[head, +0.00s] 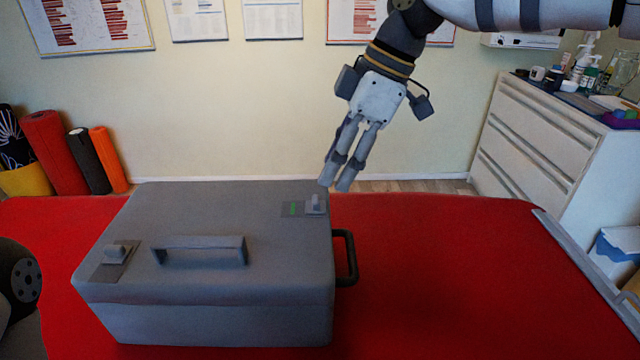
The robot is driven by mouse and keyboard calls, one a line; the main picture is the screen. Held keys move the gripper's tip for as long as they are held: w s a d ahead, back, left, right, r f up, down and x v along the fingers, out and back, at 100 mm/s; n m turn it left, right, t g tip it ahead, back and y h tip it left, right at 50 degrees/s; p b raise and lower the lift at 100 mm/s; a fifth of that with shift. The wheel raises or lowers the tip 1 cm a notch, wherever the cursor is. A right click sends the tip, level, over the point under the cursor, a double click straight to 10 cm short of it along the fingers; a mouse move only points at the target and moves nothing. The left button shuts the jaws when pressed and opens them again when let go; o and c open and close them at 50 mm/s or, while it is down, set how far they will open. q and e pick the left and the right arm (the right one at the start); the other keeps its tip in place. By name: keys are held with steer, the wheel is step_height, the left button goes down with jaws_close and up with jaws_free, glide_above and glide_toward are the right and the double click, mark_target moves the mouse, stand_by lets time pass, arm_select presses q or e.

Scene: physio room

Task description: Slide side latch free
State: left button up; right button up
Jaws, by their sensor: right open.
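A grey case (215,275) with a closed lid sits on the red table. A grey latch (315,204) sits on a plate near the lid's far right corner, with a green mark (293,208) to its left. A second latch (116,252) sits on a plate at the lid's left side. A grey lid handle (200,250) lies between them, nearer the front. A dark side handle (347,258) sticks out on the right. My right gripper (336,187) points down, open and empty, above and just right of the far right latch, apparently apart from it. My left gripper is out of view.
The red table top (450,270) is clear to the right of the case. A pale rail (585,262) runs along its right edge. A white drawer unit (545,140) with bottles stands at the back right. Rolled mats (55,150) stand at the back left.

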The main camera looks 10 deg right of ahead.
mark_target(317, 199)
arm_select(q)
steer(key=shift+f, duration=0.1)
arm_select(e)
steer(key=x, duration=0.6)
steer(key=shift+w+f, duration=0.1)
